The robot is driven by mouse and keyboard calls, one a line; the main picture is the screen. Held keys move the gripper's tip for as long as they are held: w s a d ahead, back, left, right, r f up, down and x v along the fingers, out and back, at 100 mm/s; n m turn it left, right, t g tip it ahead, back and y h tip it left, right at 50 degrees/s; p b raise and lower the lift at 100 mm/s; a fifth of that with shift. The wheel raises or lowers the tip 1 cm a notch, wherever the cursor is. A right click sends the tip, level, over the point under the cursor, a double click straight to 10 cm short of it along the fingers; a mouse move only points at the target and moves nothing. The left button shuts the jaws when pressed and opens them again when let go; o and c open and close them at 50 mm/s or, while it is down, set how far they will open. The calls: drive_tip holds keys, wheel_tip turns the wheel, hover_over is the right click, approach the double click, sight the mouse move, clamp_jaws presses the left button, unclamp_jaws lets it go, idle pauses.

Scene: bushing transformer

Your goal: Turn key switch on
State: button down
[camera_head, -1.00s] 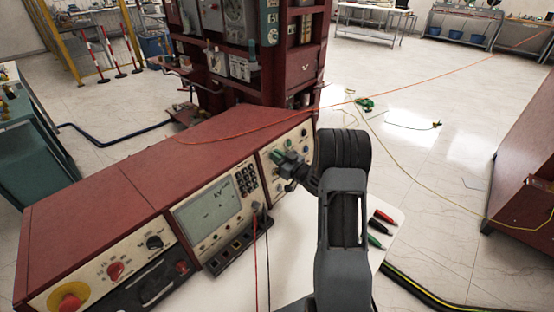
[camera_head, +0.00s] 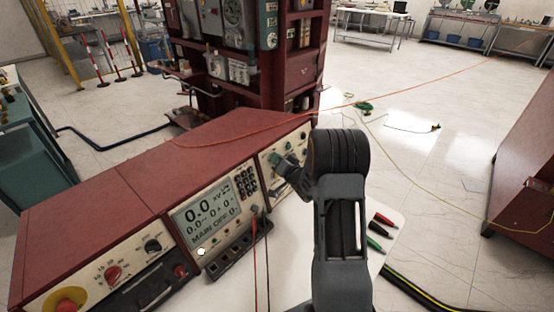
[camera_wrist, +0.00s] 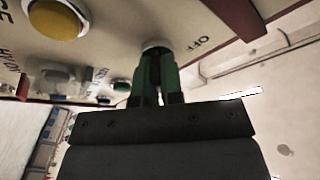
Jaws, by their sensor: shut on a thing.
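The control console (camera_head: 130,185) is a long red desk with pale front panels. Its key switch (camera_wrist: 155,46) is a small round pale metal piece beside the printed word OFF in the wrist view. My gripper (camera_wrist: 153,75) has green fingers, closed together on the key switch at the panel; they hide the key itself. In the head view my gripper (camera_head: 283,162) reaches the console's right-hand panel, and my arm covers part of that panel. The console's display (camera_head: 208,208) is lit and reads 0.0 kV and MAIN OFF.
A yellow button (camera_wrist: 58,18) and several other buttons sit beside the key switch. Red and black leads hang from the console front. Red, black and green markers (camera_head: 378,232) lie on the white surface right of my arm. A red cabinet (camera_head: 265,75) stands behind.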

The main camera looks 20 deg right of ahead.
drive_tip(key=shift+r+m, duration=0.15)
drive_tip(key=shift+m, duration=0.25)
drive_tip(key=c, duration=1.3)
unclamp_jaws()
drive_tip(key=shift+o, duration=0.2)
drive_tip(key=shift+s+d, duration=0.1)
drive_tip(key=b+v, duration=0.2)
drive_tip(key=v, duration=1.1)
drive_tip(key=shift+s, duration=0.35)
